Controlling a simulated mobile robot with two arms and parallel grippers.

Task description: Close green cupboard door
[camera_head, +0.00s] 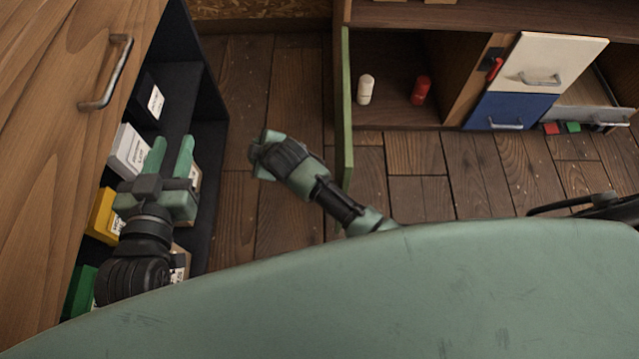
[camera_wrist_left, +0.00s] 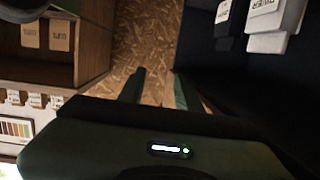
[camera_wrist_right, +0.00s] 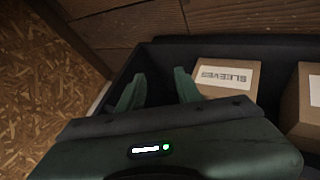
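The green cupboard door (camera_head: 346,110) stands open in the head view, seen nearly edge-on at the left side of a low cupboard (camera_head: 395,65). Inside the cupboard are a white container (camera_head: 365,90) and a red container (camera_head: 421,91). My left gripper (camera_head: 170,155) is open, over the dark shelf on the left, well away from the door. My right gripper (camera_head: 262,148) is left of the door and apart from it; its fingers are hard to make out there. In the right wrist view its fingers (camera_wrist_right: 158,90) are spread and empty. The left wrist view also shows spread, empty fingers (camera_wrist_left: 160,88).
A wooden drawer front with a metal handle (camera_head: 107,72) is at the left, beside a dark shelf with several boxes. A white door (camera_head: 550,58) and blue drawer (camera_head: 500,111) sit right of the cupboard. Wooden floor (camera_head: 290,85) lies clear between.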

